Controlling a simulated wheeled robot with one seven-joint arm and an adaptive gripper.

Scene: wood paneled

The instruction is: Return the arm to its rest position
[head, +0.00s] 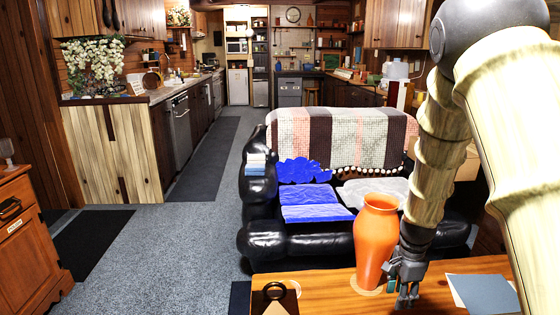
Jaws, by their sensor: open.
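My arm (510,140) comes in from the right edge of the head view, bends at a dark joint at the top and reaches down over a wooden table (335,290). My gripper (405,290) points down at the table's surface, its fingers apart with nothing visible between them. An orange vase (375,245) stands upright on the table just left of my gripper. I cannot tell whether the gripper touches the vase or the table.
A blue-grey flat item (485,295) lies on the table right of my gripper. A black sofa (270,240) with a striped blanket (340,135) stands behind. Carpeted floor (170,250) is clear at left.

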